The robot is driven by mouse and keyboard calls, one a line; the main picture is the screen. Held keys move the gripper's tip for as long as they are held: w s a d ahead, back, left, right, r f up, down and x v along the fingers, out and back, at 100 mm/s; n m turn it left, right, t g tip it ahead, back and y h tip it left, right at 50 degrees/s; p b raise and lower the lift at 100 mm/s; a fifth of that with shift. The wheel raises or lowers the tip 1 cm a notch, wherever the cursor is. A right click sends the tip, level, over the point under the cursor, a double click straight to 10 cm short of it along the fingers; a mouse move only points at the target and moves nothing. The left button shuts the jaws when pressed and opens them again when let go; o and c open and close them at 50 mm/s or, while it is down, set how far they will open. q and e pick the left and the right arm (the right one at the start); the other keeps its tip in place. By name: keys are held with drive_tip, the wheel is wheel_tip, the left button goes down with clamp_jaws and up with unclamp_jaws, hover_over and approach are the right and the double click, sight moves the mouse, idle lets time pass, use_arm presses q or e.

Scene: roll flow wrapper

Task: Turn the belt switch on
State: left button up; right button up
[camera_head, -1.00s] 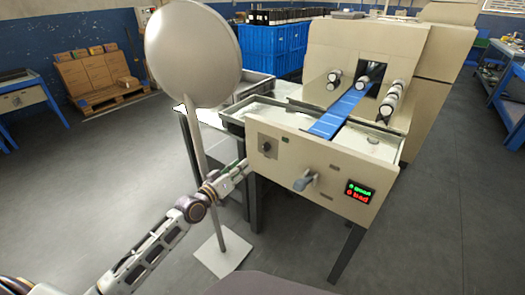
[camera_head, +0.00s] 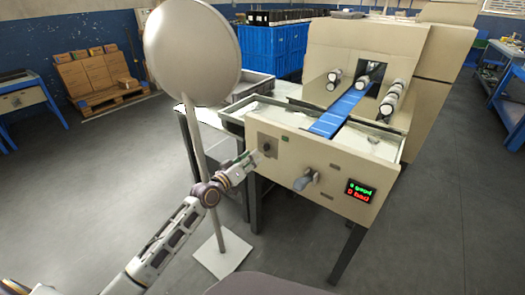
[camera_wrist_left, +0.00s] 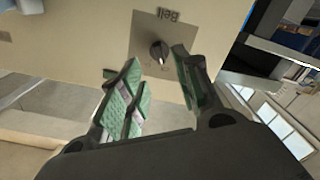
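The belt switch (camera_head: 266,147) is a small dark rotary knob on the left part of the machine's beige front panel (camera_head: 335,170). In the left wrist view the knob (camera_wrist_left: 158,52) sits on a grey plate under the upside-down word "Belt". My left gripper (camera_head: 252,158) is just in front of the panel, close to the knob. In the left wrist view its green-padded fingers (camera_wrist_left: 157,68) are apart with nothing between them, and the knob shows beyond the gap. Contact with the knob does not show. My right gripper is not in view.
A grey lever handle (camera_head: 305,180) and a lit display (camera_head: 360,191) are further right on the panel. A blue belt (camera_head: 340,112) runs into the machine. A round disc (camera_head: 192,52) on a pole stands just behind my left arm. The floor at right is clear.

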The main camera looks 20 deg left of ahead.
sight(264, 148)
use_arm(q)
drive_tip(key=shift+b+x, duration=0.55)
drive_tip(key=shift+x, duration=2.8)
drive_tip(key=shift+w+d+b, duration=0.15)
drive_tip(key=shift+w+b, duration=0.15)
drive_tip(key=shift+w, duration=0.15)
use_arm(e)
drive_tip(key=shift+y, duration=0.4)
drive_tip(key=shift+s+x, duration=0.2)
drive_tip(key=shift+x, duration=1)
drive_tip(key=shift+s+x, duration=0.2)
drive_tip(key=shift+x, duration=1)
use_arm(q)
drive_tip(key=shift+c, duration=0.3)
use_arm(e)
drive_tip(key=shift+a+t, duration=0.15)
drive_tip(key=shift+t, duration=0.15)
use_arm(q)
clamp_jaws()
